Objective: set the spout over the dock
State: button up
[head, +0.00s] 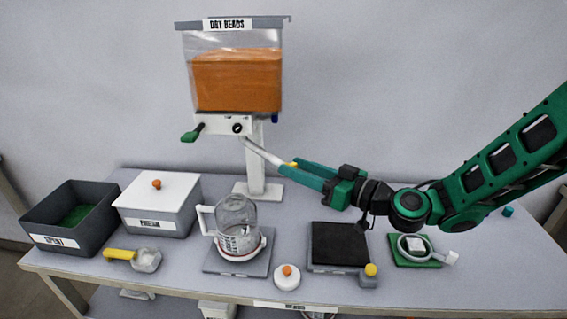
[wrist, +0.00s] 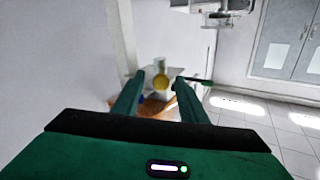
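The spout (head: 262,151) is a pale tube slanting down to the right from the front of the bead dispenser (head: 236,78), with a yellow tip (head: 293,165). My gripper (head: 288,168) is at this tip, high above the table. In the wrist view the gripper's fingers (wrist: 160,78) stand apart, with the round yellow end (wrist: 160,82) between them and gaps on both sides. No dock is labelled; a grey pad (head: 211,265) under a glass jug (head: 238,226) and a black-topped plate (head: 340,244) are below, and I cannot tell which is the dock.
An open grey bin (head: 98,238), a lidded bin (head: 183,221), a yellow-handled scoop (head: 135,258) and a small white lid (head: 287,281) are on the table. A yellow knob (head: 370,270) is beside the black plate. A green pad (head: 399,253) with a ringed tool is at right.

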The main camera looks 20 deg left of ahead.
aim_at(281, 160)
jog(key=shift+x, duration=2.6)
jog(key=shift+c, duration=0.6)
jog(key=shift+w, duration=0.1)
grip_shut()
